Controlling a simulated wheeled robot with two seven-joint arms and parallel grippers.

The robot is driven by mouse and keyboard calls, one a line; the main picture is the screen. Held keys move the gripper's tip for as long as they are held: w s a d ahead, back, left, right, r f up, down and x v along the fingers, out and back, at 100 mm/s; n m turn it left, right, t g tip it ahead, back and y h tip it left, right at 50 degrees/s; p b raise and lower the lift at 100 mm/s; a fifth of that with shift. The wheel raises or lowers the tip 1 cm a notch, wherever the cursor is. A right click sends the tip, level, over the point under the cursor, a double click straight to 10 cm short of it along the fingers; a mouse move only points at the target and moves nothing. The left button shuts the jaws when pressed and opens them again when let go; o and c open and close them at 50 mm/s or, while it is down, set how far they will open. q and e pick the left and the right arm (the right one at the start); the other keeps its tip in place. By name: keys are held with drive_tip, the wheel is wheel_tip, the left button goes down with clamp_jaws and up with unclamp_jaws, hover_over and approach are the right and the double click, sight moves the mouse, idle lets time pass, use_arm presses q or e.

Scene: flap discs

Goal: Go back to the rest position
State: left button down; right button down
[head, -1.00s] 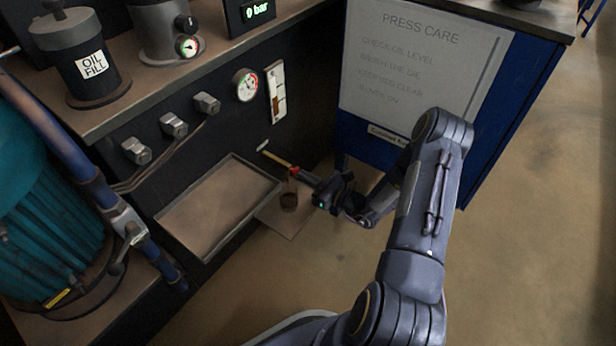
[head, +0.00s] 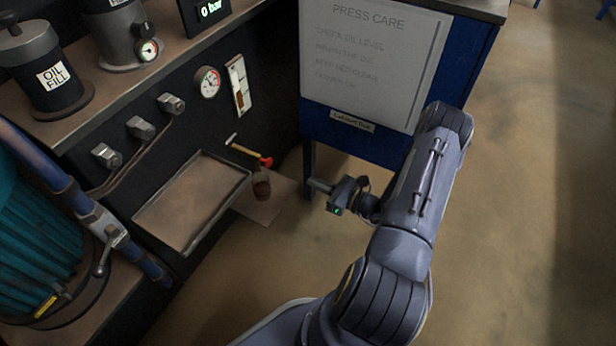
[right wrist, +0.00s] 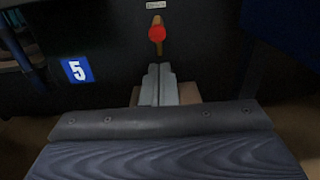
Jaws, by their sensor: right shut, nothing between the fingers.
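My right gripper (head: 318,186) is shut and empty, held out in front of the press above the floor. In the right wrist view its closed fingers (right wrist: 158,84) point toward a handle with a red end (right wrist: 157,34) on the dark press front. In the head view that red-ended handle (head: 265,161) sticks out from the press, to the left of the gripper and apart from it. My left gripper is not in view.
A blue cabinet (head: 380,148) with a press care sign (head: 365,55) stands behind my right arm. A teal ribbed drum (head: 30,265) is at left. Open floor (head: 530,230) lies to the right.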

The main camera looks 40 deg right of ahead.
idle(0.5)
drive_tip(key=s+a+r+n+g+y, duration=0.25)
drive_tip(key=a+r+n+g, duration=0.35)
drive_tip(key=a+r+n, duration=0.3)
drive_tip(key=s+a+r+n+g+y, duration=0.2)
drive_tip(key=a+r+n+g+y, duration=0.25)
drive_tip(key=a+r+n, duration=0.5)
drive_tip(key=s+r+n+h, duration=0.4)
drive_tip(key=s+n+h, duration=0.1)
drive_tip(key=s, duration=0.2)
drive_tip(key=s+r+n+h, duration=0.3)
drive_tip(key=s+n+h, duration=0.2)
drive_tip(key=s+n, duration=0.15)
wheel_tip(320, 180, up, 36)
drive_tip(key=p, duration=3.6)
drive_tip(key=shift+s+d, duration=0.3)
drive_tip(key=shift+d, duration=0.1)
drive_tip(key=shift+g, duration=0.25)
